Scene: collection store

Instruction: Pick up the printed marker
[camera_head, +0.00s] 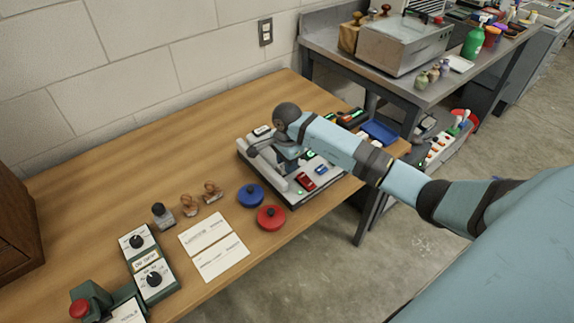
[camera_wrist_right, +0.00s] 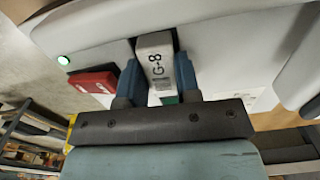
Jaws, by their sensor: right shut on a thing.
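The printed marker (camera_wrist_right: 155,58) is a small white block with "G-8" and a barcode on its face, seen in the right wrist view. My right gripper (camera_wrist_right: 157,76) has one blue finger on each side of it and is shut on it. In the head view my right gripper (camera_head: 285,152) is over a light grey tray (camera_head: 277,188) on the wooden table, and the arm and hand hide the marker there. I cannot tell whether the marker is clear of the tray. My left gripper is not in view.
A blue knob (camera_head: 250,195) and a red knob (camera_head: 271,217) stand in front. Stamps (camera_head: 188,204), white cards (camera_head: 214,246) and a control box (camera_head: 150,268) lie left. The table's back left is clear.

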